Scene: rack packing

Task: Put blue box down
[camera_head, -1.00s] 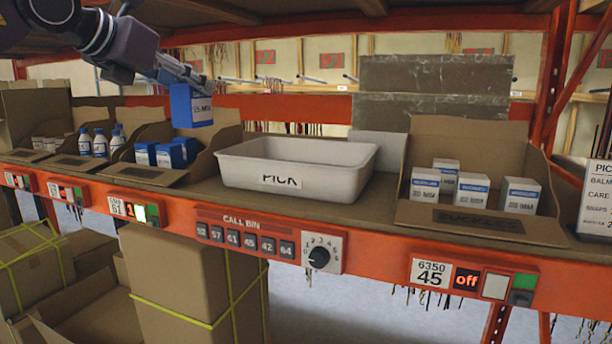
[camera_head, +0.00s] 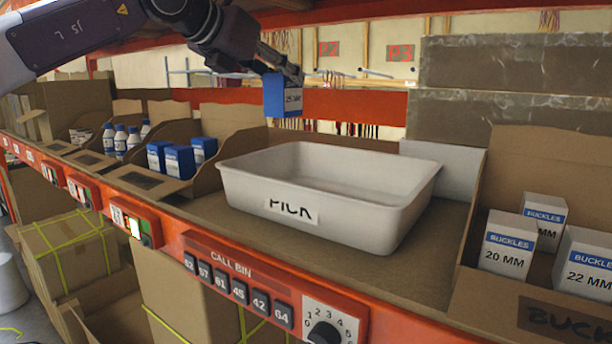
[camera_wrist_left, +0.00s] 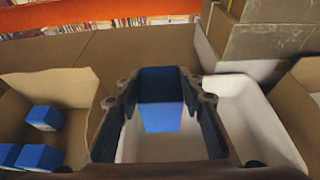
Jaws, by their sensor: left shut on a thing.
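My left gripper (camera_head: 285,76) is shut on a blue box (camera_head: 284,97) with a white label. It holds the box in the air above the back left part of the white PICK bin (camera_head: 233,184). In the left wrist view the blue box (camera_wrist_left: 161,100) sits between the two fingers of the gripper (camera_wrist_left: 160,130), with the white bin (camera_wrist_left: 262,118) behind and below it. The bin looks empty in the head view. My right gripper is not in view.
A cardboard bin with several blue boxes (camera_head: 180,162) stands left of the white bin. Bottles (camera_head: 120,140) stand further left. A cardboard bin with white BUCKLES boxes (camera_head: 507,244) is at right. An orange shelf edge (camera_head: 200,240) runs along the front.

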